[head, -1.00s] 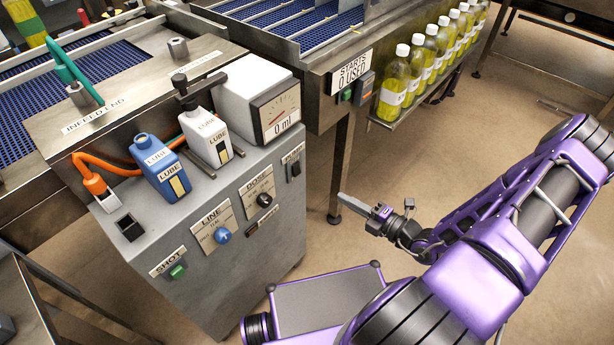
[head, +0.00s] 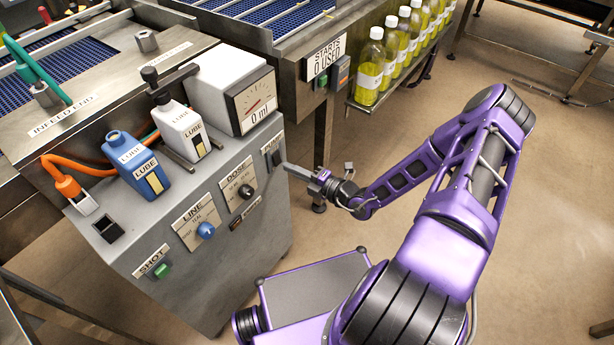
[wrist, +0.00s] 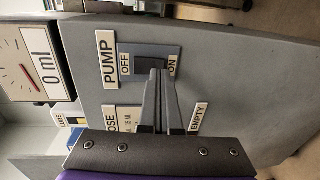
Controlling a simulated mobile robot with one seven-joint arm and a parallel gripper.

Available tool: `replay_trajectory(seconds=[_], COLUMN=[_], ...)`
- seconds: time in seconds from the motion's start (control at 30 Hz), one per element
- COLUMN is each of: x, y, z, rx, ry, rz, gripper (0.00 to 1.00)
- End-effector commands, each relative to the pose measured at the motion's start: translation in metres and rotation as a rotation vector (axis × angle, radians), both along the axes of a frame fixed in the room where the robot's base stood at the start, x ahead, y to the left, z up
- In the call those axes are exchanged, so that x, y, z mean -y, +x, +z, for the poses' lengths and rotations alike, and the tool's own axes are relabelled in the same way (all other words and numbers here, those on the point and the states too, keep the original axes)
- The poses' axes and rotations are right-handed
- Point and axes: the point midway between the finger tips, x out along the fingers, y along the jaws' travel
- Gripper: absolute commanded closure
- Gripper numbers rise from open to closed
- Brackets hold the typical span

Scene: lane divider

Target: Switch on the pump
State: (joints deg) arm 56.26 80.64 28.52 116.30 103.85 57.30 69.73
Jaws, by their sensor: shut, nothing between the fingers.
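The PUMP switch (head: 275,157) is at the right end of the grey cabinet's sloped front. In the wrist view its dark rocker (wrist: 145,64) sits on a blue-grey plate, OFF at the left of the picture and ON at the right. My gripper (head: 286,168) is shut and empty, its tips just in front of the switch. In the wrist view the fingertips (wrist: 159,74) overlap the rocker's ON side and hide part of it. I cannot tell whether they touch it or which way the rocker is tipped. The gauge (head: 254,103) reads 0 ml.
The DOSE knob (head: 246,191), blue LINE knob (head: 206,230) and green SHOT button (head: 162,270) are further left on the panel. Blue and white LUBE bottles (head: 140,165) stand on top. A STARTS box (head: 324,62) reads 0 USED.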

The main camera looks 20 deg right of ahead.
Motion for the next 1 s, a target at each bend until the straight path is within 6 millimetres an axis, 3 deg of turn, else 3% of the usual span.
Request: replay_trajectory(seconds=[0.23,0.67,1.0], x=[-0.009,-0.012,-0.01], y=[0.013,0.017,0.014], z=[-0.002,-0.009,-0.004], rx=[0.0,0.037,0.033], ry=[0.0,0.028,0.023], rz=[-0.001,0.0,0.001], gripper=[1.0,1.0,1.0])
